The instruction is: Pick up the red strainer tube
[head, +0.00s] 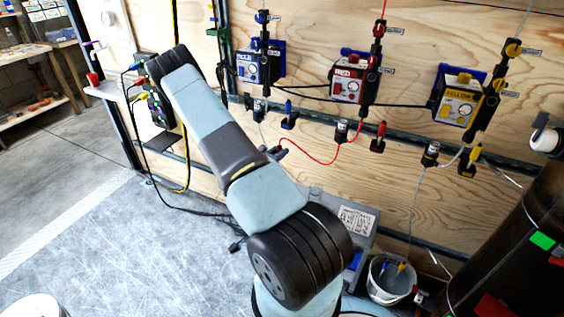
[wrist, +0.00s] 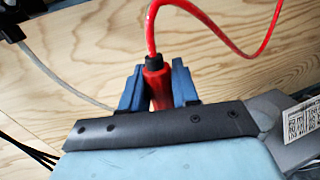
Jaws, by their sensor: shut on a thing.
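The red strainer tube (wrist: 157,83) stands between the two blue fingers of my gripper (wrist: 158,74) in the wrist view. My gripper is shut on its red body, just below a dark collar. In the head view, my gripper (head: 277,151) shows only in part beyond my arm, near the wooden wall. The red hose (head: 322,162) sags from there to the fitting under the red-labelled unit (head: 348,80). The tube's lower end is hidden by my gripper.
Blue-labelled (head: 257,63) and yellow-labelled (head: 458,98) units hang on the wooden wall. Blue (head: 289,117), red (head: 378,138) and yellow (head: 469,160) holders sit below them. A white bucket (head: 391,279) stands at lower right near a dark barrel (head: 515,250). Floor at left is mostly clear.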

